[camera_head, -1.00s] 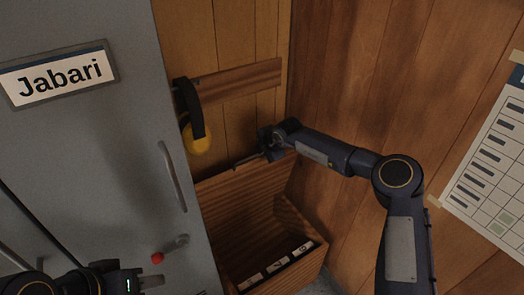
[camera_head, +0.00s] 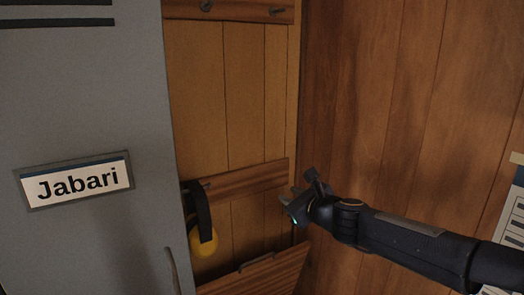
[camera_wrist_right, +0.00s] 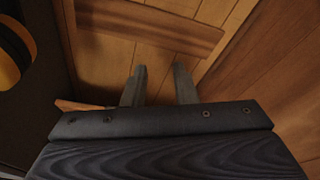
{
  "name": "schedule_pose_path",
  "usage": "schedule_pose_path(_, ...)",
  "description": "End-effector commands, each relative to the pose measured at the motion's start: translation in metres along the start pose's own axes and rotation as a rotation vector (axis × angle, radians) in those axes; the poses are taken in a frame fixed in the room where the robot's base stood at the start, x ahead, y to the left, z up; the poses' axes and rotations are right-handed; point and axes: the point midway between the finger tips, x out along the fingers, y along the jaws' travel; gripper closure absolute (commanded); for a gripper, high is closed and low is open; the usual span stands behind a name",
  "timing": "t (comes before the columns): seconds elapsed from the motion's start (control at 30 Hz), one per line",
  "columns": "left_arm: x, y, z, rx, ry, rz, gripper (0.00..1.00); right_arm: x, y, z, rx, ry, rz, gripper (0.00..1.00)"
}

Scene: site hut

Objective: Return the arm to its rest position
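My right gripper (camera_head: 290,208) is in front of the wooden wall near the corner, right of the ear defenders (camera_head: 203,230). In the right wrist view its two fingers (camera_wrist_right: 159,84) stand apart with nothing between them. The arm reaches in from the right edge of the head view. The black and yellow ear defenders hang from a peg on the lower wooden rail (camera_head: 245,180) and also show at the left of the right wrist view (camera_wrist_right: 15,50). My left gripper is out of view.
A grey locker (camera_head: 90,120) with a "Jabari" name plate (camera_head: 77,187) fills the left. A slatted wooden box (camera_head: 255,274) shows at the bottom. An upper rail (camera_head: 235,9) carries pegs. A paper chart (camera_head: 507,230) is on the right wall.

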Motion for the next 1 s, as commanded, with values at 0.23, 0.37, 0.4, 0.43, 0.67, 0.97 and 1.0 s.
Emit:
schedule_pose_path(0.23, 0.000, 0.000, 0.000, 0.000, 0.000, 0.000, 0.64, -0.118, 0.032, -0.006, -0.795, -0.027, 0.147, 0.74)
schedule_pose_path(0.37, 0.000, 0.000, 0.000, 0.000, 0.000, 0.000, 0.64, -0.179, 0.057, -0.038, -1.158, -0.005, 0.267, 0.74)
schedule_pose_path(0.4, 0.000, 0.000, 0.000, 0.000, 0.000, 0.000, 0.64, -0.198, 0.065, -0.051, -1.259, 0.005, 0.310, 0.74)
schedule_pose_path(0.43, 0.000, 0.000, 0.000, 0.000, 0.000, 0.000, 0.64, -0.212, 0.071, -0.062, -1.332, 0.012, 0.344, 0.74)
schedule_pose_path(0.67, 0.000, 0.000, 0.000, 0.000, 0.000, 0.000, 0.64, -0.306, 0.117, -0.144, -1.757, 0.044, 0.627, 0.74)
schedule_pose_path(0.97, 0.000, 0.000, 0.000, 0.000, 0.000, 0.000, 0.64, -0.364, 0.153, -0.204, -1.975, 0.026, 0.861, 0.74)
schedule_pose_path(1.0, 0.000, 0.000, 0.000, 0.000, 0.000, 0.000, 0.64, -0.366, 0.154, -0.206, -1.983, 0.025, 0.870, 0.74)
